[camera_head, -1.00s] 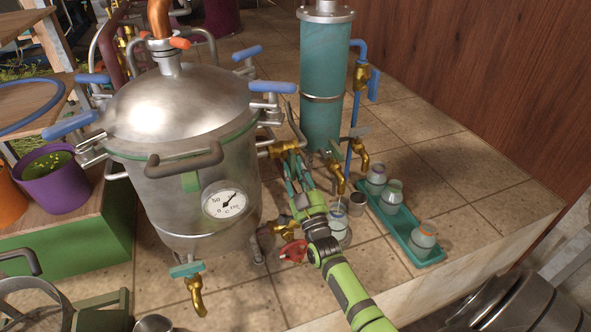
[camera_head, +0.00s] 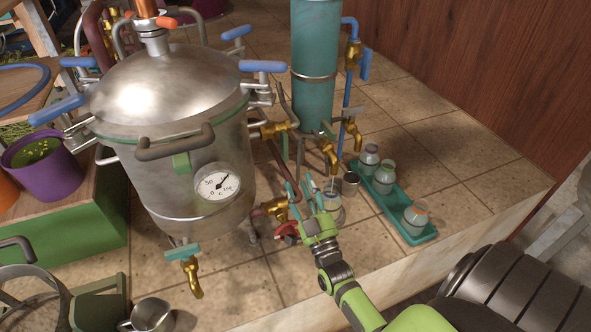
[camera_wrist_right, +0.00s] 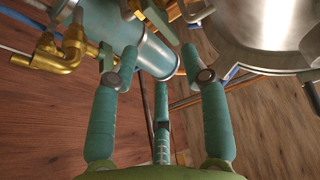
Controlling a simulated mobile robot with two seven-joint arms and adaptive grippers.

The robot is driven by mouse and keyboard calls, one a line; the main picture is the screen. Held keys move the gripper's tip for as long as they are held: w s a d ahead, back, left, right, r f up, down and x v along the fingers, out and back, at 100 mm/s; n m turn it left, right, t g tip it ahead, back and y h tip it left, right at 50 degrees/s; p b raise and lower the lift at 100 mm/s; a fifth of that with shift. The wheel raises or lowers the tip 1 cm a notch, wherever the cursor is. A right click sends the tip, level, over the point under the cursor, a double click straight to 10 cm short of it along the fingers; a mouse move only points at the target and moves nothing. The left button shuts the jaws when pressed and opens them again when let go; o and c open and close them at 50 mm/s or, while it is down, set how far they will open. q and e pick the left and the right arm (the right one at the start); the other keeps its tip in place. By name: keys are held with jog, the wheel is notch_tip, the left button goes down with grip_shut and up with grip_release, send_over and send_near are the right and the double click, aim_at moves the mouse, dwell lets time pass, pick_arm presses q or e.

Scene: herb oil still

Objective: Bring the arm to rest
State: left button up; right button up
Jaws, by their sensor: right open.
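My right gripper (camera_head: 303,188), green with teal fingers, is at the end of my green arm, in front of the brass taps and right of the big steel still (camera_head: 172,150). Its fingers are spread with nothing between them. In the right wrist view the open fingers (camera_wrist_right: 163,72) show with the teal column (camera_wrist_right: 146,42) beyond them and a brass tap (camera_wrist_right: 62,48) at upper left. A glass jar (camera_head: 329,200) stands beside the gripper, partly hidden by it. My left gripper is not in view.
A teal tray (camera_head: 417,238) with several small jars lies right of my gripper. A red-handled brass valve (camera_head: 287,232) is close on its left. A metal cup (camera_head: 152,315) stands at the front left. Tiles between the tray and the front edge are clear.

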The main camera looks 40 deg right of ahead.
jog(key=shift+s+a+f, duration=0.2)
jog(key=shift+s+f, duration=0.1)
jog(key=shift+s, duration=0.35)
